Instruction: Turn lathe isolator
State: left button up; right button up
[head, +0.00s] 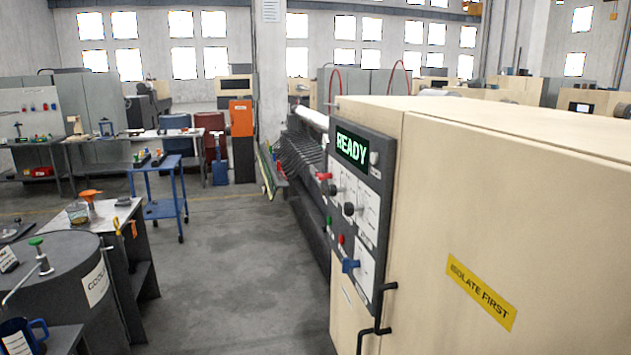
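The beige lathe cabinet (420,200) fills the right side of the head view, with a dark control panel (386,150) on its left face. The panel's display (352,148) reads "READY" in green. Below it are a red knob (323,176), two black knobs (349,209), a green button (329,219), a red button (341,239) and a blue knob (351,266). A yellow label (480,292) on the cabinet reads "ISOLATE FIRST". I cannot tell from the small panel lettering which knob is the isolator. Neither of my grippers is in view.
A black handle (384,312) sticks out below the panel. A dark drum (60,280) with a tap and a blue mug (22,335) stand at lower left. A blue cart (160,208) is farther back. The grey floor (240,260) between drum and lathe is clear.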

aim_at(321, 176)
jog(key=i+j, duration=0.2)
jog(key=j, duration=0.15)
jog(key=i+j+u, duration=0.1)
jog(key=j, duration=0.3)
jog(key=i+j, duration=0.25)
jog(key=i+j+u, duration=0.1)
jog(key=j, duration=0.35)
jog(key=i, duration=0.1)
